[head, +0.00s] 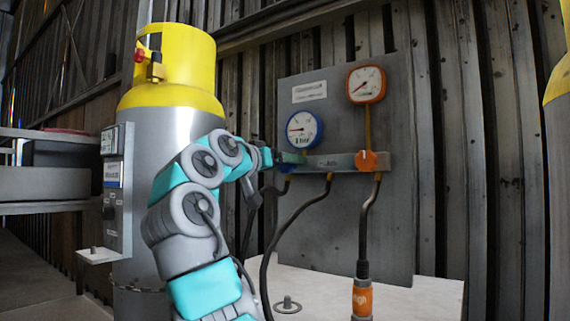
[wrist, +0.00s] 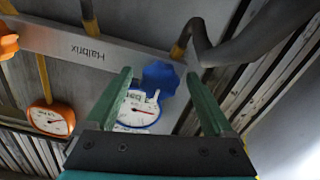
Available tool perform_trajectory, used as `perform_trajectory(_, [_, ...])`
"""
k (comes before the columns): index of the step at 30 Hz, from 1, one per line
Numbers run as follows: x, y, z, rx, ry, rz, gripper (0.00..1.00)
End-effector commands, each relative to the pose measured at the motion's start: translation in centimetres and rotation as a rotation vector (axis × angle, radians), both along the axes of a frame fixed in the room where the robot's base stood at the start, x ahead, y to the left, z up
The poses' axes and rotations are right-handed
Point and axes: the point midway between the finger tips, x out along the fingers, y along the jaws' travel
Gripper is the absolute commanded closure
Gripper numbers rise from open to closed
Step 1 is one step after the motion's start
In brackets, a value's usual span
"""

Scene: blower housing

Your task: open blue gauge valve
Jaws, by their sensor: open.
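The blue valve knob (wrist: 160,76) is at the end of the grey manifold bar, beside the blue-rimmed gauge, in the wrist view. My gripper (wrist: 158,74) is open, with one green finger on each side of the knob. I cannot tell whether either finger touches it. In the head view the gripper (head: 290,157) is at the left end of the manifold (head: 330,162) and mostly hides the knob. The blue gauge (head: 302,129) is just above it; it also shows between the fingers in the wrist view (wrist: 138,112).
An orange knob (head: 372,161) and an orange gauge (head: 366,84) are at the manifold's right end. Dark hoses (head: 285,225) hang below the bar. A grey cylinder with a yellow top (head: 172,75) stands to the left. A hose runs close to the gripper in the wrist view (wrist: 235,45).

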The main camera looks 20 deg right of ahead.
Motion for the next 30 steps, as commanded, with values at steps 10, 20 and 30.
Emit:
perform_trajectory(10, [0.04, -0.08, 0.04, -0.001, -0.001, 0.000, 0.25])
perform_trajectory(20, [0.04, -0.07, 0.05, -0.002, -0.001, 0.000, 0.62])
perform_trajectory(30, [0.04, -0.07, 0.05, -0.002, -0.001, 0.000, 0.99])
